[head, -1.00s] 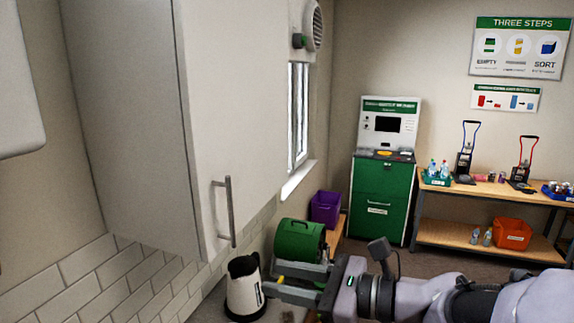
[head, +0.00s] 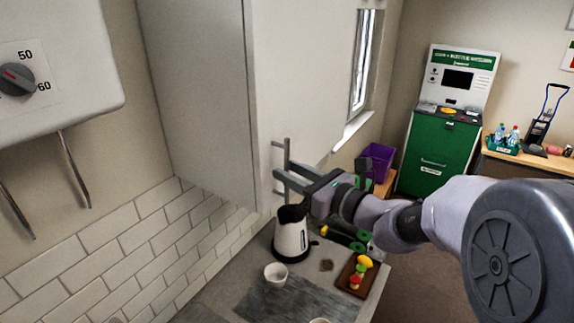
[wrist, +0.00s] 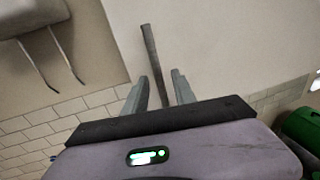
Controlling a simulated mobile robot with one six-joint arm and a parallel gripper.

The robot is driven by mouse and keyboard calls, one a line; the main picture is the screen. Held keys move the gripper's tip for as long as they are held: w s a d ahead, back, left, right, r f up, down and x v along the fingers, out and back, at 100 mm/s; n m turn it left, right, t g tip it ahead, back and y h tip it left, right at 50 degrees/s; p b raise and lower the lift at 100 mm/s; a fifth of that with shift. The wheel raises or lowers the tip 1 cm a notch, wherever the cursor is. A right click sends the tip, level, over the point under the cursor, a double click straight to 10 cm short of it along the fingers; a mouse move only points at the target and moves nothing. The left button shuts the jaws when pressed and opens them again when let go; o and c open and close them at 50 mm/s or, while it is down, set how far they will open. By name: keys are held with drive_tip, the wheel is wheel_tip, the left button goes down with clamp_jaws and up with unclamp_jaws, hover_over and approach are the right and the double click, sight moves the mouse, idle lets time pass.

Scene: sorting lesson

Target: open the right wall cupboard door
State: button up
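The wall cupboard (head: 205,95) hangs at the upper middle of the head view, and its pale door (head: 305,75) looks closed. A grey vertical bar handle (head: 287,152) is on the door near its lower edge. In the wrist view the handle (wrist: 150,55) runs down between the two fingers. My gripper (head: 277,183) is at the handle's lower part in the head view. In the wrist view its fingers (wrist: 160,84) are spread, with a gap on each side of the bar. I cannot tell how deep the bar sits between them.
Below are a kettle (head: 291,236), a white cup (head: 276,273) and a brown tray (head: 343,279) with colourful items on the counter. A white wall heater (head: 75,75) is at left. A green machine (head: 436,155) stands at the back, beyond open floor.

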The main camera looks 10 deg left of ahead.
drive_tip(key=shift+w+a, duration=0.35)
drive_tip(key=shift+a, duration=0.25)
clamp_jaws()
idle(1.1)
